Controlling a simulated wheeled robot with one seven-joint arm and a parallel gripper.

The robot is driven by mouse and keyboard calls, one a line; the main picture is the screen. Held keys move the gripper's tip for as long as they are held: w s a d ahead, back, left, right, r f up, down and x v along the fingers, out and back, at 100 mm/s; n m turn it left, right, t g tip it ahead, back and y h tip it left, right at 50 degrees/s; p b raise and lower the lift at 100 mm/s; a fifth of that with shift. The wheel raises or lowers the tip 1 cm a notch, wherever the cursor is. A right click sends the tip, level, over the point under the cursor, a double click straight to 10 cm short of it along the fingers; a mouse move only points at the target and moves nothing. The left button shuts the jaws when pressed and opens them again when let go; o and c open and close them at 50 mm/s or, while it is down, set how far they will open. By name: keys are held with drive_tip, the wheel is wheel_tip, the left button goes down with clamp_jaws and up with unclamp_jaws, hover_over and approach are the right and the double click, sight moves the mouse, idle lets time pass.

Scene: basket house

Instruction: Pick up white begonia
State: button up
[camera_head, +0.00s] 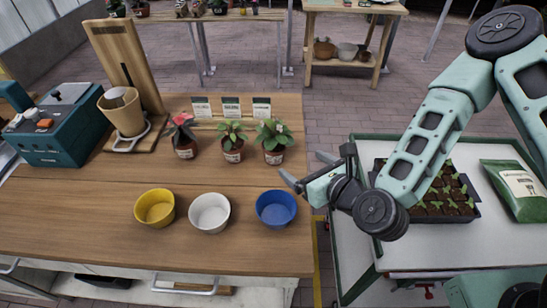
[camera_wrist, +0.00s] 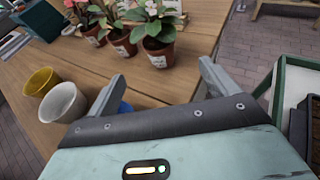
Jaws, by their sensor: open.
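Three potted plants stand in a row on the wooden table (camera_head: 80,215). My gripper (camera_head: 305,168) is open and empty, just off the table's right edge, to the right of the right plant. In the wrist view my gripper (camera_wrist: 162,74) faces the right plant's pot (camera_wrist: 160,50), apart from it.
Yellow (camera_head: 154,208), white (camera_head: 210,213) and blue (camera_head: 276,209) bowls stand in front of the plants. Small cards (camera_head: 231,106) stand behind them. A teal machine (camera_head: 62,125) and a wooden stand (camera_head: 127,65) are at left. A cart with a seedling tray (camera_head: 440,195) is at right.

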sight(279, 148)
drive_tip(key=shift+w+a+f+b, duration=0.45)
drive_tip(key=shift+w+f+b, duration=0.2)
drive_tip(key=shift+b, duration=1.55)
drive_tip(key=x, duration=0.6)
drive_tip(key=shift+w+a+r, duration=0.2)
drive_tip(key=shift+w+r, duration=0.1)
drive_tip(key=shift+w, duration=0.1)
drive_tip(key=shift+p+x, duration=1.2)
drive_tip(key=shift+x, duration=1.65)
drive_tip(key=shift+r, duration=0.1)
drive_tip(key=c, duration=1.1)
